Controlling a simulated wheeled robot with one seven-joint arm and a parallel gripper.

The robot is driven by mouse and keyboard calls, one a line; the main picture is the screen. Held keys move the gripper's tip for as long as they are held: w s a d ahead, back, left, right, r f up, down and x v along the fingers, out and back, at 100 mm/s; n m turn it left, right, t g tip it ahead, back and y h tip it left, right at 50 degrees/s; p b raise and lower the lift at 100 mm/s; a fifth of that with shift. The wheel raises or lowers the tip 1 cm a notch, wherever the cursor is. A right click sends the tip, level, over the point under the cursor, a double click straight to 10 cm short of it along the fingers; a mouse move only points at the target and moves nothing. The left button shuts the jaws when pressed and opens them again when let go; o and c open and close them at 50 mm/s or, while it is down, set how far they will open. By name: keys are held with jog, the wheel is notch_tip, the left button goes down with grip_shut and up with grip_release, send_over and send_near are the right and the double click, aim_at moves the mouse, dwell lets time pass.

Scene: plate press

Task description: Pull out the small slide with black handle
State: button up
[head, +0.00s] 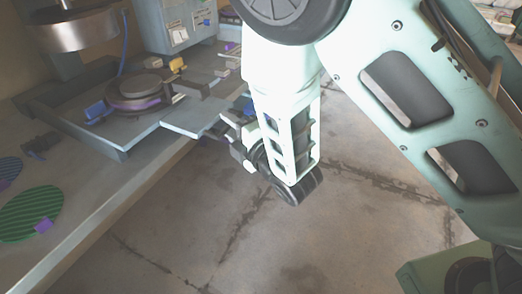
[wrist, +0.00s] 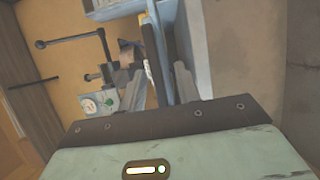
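The small slide (head: 195,118) is a flat blue-grey plate sticking out of the front of the press on the bench in the head view. Its black handle is hard to tell apart from the dark fingers of my gripper (head: 228,132), which is at the slide's outer end. In the wrist view my gripper (wrist: 160,88) has its two grey fingers apart. A blue-grey plate edge (wrist: 153,50), likely the slide, shows between and beyond them.
The press has a round black and purple plate (head: 140,92) and a metal cylinder (head: 75,30) above. Green ribbed disc (head: 30,213) lies on the bench (head: 95,205) at left. Open concrete floor (head: 250,240) lies right of the bench edge. A gauge (wrist: 98,103) shows in the wrist view.

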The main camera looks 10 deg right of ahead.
jog(key=p+v, duration=1)
jog(key=v, duration=0.4)
jog(key=shift+s, duration=0.1)
jog(key=shift+f, duration=0.1)
dwell(0.4)
